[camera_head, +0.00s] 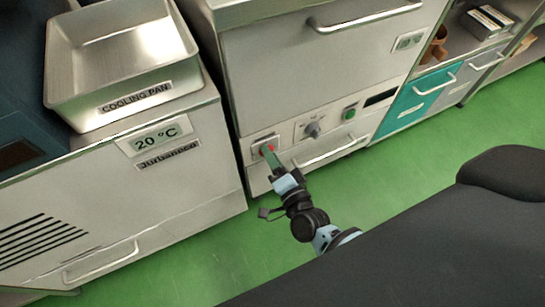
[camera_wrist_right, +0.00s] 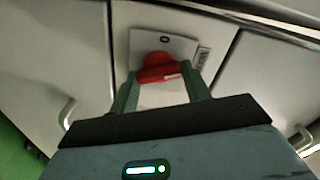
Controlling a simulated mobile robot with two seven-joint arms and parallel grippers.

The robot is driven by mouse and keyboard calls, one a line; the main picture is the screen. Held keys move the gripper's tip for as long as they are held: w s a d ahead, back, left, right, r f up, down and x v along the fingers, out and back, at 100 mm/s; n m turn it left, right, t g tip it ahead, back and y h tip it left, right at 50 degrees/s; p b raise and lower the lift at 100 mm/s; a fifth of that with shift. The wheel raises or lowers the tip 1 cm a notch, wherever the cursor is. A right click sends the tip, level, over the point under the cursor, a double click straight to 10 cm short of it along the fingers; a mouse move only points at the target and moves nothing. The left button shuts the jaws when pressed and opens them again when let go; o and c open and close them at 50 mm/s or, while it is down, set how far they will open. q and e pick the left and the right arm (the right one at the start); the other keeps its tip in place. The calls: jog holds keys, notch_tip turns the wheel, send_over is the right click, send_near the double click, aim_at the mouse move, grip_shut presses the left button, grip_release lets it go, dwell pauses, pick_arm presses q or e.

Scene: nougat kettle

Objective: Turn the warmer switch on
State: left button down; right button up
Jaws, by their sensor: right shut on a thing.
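The warmer switch is a red knob (camera_wrist_right: 158,68) on a pale square plate (camera_wrist_right: 178,45) on the metal cabinet front. In the head view the red knob (camera_head: 270,148) shows at the lower left of the cabinet's control panel, partly hidden by my gripper. My right gripper (camera_head: 273,157) reaches up to it from below. In the right wrist view the two green fingers of my right gripper (camera_wrist_right: 160,82) stand on either side of the red knob and are shut on it. My left gripper is not in view.
A grey dial (camera_head: 312,129) and a green button (camera_head: 349,114) sit to the right on the same panel. A bar handle (camera_head: 335,151) runs below them. A cooling pan (camera_head: 120,60) stands on the left counter. Green floor (camera_head: 215,265) is clear beneath.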

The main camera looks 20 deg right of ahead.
jog(key=shift+f+m+b, duration=0.1)
jog(key=shift+m+b, duration=0.35)
jog(key=shift+m, duration=1.85)
jog(key=o, duration=1)
jog(key=s+p, duration=0.1)
jog(key=s, duration=0.7)
jog(key=shift+d, duration=0.15)
